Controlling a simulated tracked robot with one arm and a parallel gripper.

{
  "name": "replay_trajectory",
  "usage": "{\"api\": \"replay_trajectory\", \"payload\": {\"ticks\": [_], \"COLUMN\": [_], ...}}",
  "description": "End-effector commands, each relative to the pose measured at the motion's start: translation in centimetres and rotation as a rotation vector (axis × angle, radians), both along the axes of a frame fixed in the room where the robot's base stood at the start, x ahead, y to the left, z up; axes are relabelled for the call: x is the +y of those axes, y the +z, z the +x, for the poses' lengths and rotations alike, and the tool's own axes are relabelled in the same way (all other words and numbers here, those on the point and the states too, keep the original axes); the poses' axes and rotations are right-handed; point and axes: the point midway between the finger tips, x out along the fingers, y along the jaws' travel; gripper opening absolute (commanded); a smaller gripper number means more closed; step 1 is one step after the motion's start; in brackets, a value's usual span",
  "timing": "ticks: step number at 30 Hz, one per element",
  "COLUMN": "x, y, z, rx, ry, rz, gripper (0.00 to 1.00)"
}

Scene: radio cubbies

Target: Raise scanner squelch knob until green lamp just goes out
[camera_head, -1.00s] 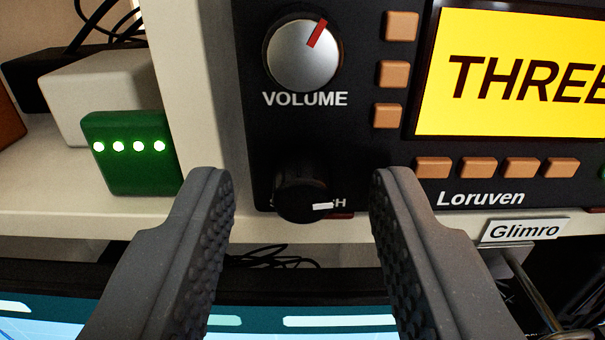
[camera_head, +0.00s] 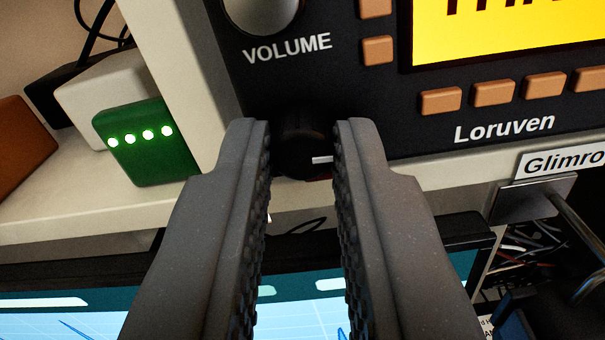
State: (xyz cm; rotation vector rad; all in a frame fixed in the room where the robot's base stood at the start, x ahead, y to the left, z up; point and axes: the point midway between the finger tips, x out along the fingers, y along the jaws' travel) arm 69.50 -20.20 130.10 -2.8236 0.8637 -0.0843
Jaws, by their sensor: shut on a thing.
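The squelch knob (camera_head: 303,142) is a small black knob with a white pointer mark, low on the black scanner front (camera_head: 330,60). The pointer points right. My gripper (camera_head: 302,150) is shut on the knob, with one finger at its left and one at its right. The fingers hide the knob's label. No green lamp on the scanner front shows in this view.
The silver volume knob (camera_head: 262,10) is above. Orange buttons (camera_head: 440,101) and a yellow display (camera_head: 500,35) are at the upper right. A green box (camera_head: 150,160) with several lit dots stands left. A monitor (camera_head: 60,290) is below. A metal hook (camera_head: 570,220) sticks out at right.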

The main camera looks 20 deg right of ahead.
Motion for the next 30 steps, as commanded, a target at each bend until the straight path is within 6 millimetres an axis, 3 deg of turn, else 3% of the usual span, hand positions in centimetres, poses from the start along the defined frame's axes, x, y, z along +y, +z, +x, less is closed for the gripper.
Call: {"api": "replay_trajectory", "payload": {"ticks": [17,18,20,30], "x": [0.08,0.08,0.06,0.14], "y": [-0.04,-0.04,-0.04,-0.01], "z": [0.04,0.04,0.03,-0.15], "rx": [-0.055,-0.054,-0.055,-0.055], "ry": [0.001,0.001,0.001,0.0], "rz": [0.085,0.084,0.083,0.083], "gripper": [0.0,0.24,0.38,0.38]}}
